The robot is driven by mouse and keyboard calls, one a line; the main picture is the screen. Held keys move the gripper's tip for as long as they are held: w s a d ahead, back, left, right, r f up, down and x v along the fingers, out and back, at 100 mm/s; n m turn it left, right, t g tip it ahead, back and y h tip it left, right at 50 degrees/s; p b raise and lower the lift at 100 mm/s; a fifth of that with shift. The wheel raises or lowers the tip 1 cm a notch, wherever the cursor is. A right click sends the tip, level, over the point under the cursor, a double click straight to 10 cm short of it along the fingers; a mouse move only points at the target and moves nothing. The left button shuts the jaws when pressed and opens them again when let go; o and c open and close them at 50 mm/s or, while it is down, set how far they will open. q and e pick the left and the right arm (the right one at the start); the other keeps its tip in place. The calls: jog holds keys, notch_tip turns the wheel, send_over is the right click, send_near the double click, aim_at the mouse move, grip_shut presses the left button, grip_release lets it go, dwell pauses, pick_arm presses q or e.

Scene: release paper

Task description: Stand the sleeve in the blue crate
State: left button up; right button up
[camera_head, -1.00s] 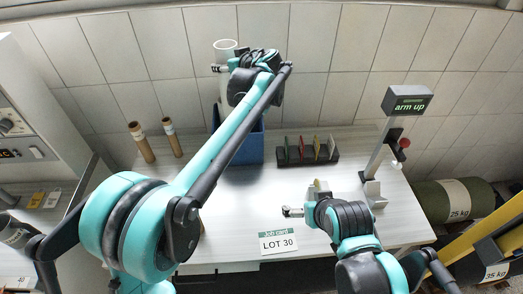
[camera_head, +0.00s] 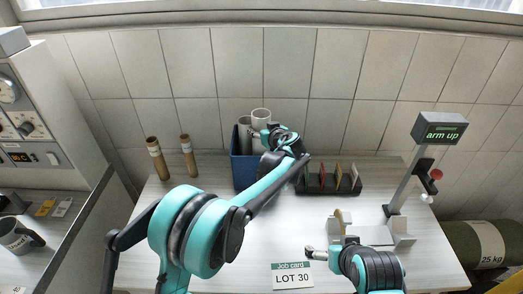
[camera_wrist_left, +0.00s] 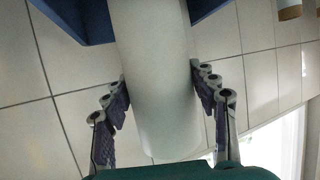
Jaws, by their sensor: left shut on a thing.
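The white sleeve (camera_head: 261,116) is upright at the blue crate (camera_head: 241,172), its top above the crate's rim. My left gripper (camera_head: 259,134) is shut on it. In the left wrist view the pale sleeve (camera_wrist_left: 158,85) runs between the two finger pads, and blue crate walls (camera_wrist_left: 72,22) show on both sides of its far end. My arm hides the sleeve's lower end in the head view, so I cannot tell whether it touches the crate floor. Another pale tube (camera_head: 245,131) stands in the crate to the left. My right gripper (camera_head: 310,252) is low over the table; its opening is unclear.
Two brown tubes (camera_head: 157,158) stand left of the crate. A dark rack (camera_head: 330,182) with coloured cards is to its right. An "arm up" display (camera_head: 440,131) stands at the right. A job card (camera_head: 293,275) marked LOT 30 is at the front.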

aim_at(261, 147)
pick_arm(q)
notch_tip(261, 147, down, 8)
jog(key=b, duration=0.1)
jog(key=shift+b, duration=0.3)
jog(key=shift+f, duration=0.15)
jog(key=o, duration=0.8)
jog(key=shift+f, duration=0.15)
jog(key=o, duration=0.4)
jog(key=shift+o, duration=0.2)
